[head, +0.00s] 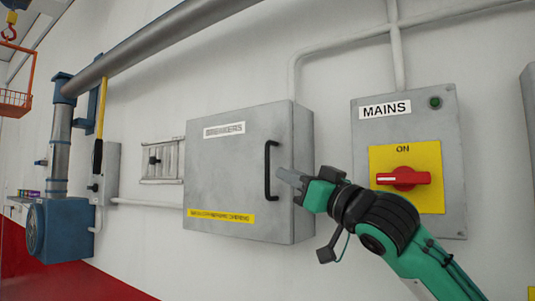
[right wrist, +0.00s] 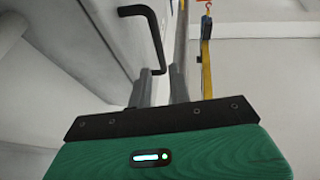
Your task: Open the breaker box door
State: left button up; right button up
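The grey breaker box (head: 235,185) is mounted on the wall, and its front door looks shut. A black bar handle (head: 268,172) stands upright near the door's right edge. It also shows in the right wrist view (right wrist: 155,38), just ahead of the fingers. My right gripper (head: 281,174) reaches in from the right, its fingertips close beside the middle of the handle. In the right wrist view its two fingers (right wrist: 161,84) are a little apart, with nothing clearly held. Whether they touch the handle I cannot tell. My left gripper is out of view.
A grey MAINS box (head: 455,155) with a red switch (head: 403,178) on a yellow plate is behind and right of my right arm. A small wall panel (head: 160,161) and a blue pump (head: 60,228) with a pipe are at left. The wall below the box is clear.

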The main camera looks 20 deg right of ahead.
aim_at(269, 164)
jog(key=p+x, duration=0.3)
jog(key=x, duration=0.3)
jog(key=shift+w+a+r, duration=0.1)
jog(key=shift+r, duration=0.15)
jog(key=shift+w+a+r, duration=0.1)
jog(key=shift+w+a, duration=0.25)
jog(key=shift+w, duration=0.3)
grip_shut()
